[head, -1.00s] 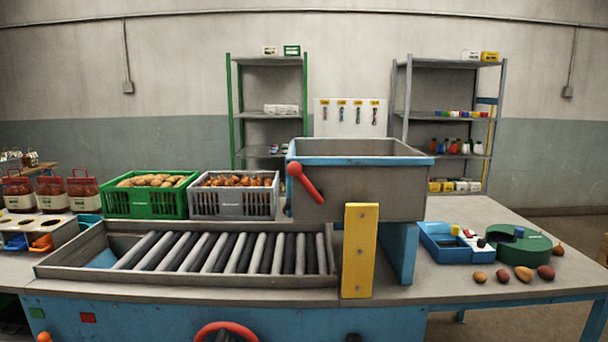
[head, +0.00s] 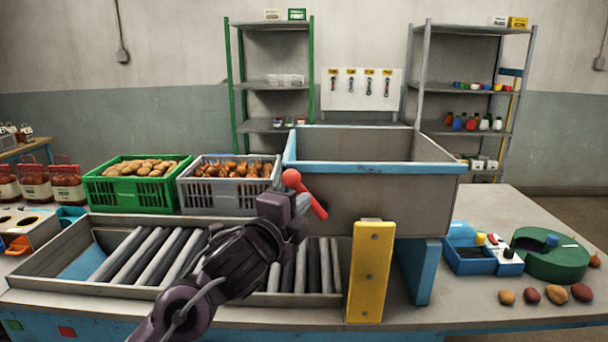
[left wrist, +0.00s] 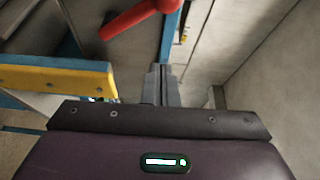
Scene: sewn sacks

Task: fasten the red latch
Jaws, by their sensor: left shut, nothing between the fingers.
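The red latch (head: 292,178) is a lever with a round knob, on the front left of the grey hopper (head: 375,203) with a blue rim. It slants from the knob at upper left down to the right. My left gripper (head: 304,201) is shut and empty, and in the head view it covers the middle of the latch. In the left wrist view the closed fingers (left wrist: 162,72) point toward the hopper, and the latch (left wrist: 128,20) lies ahead and to their left. I cannot tell whether they touch. My right gripper is out of view.
A yellow upright plate (head: 371,272) stands just right of the roller tray (head: 130,289). A green crate (head: 128,191) and a grey crate (head: 222,199) stand behind the tray. A blue tray (head: 470,262) and a green round container (head: 550,262) are at the right.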

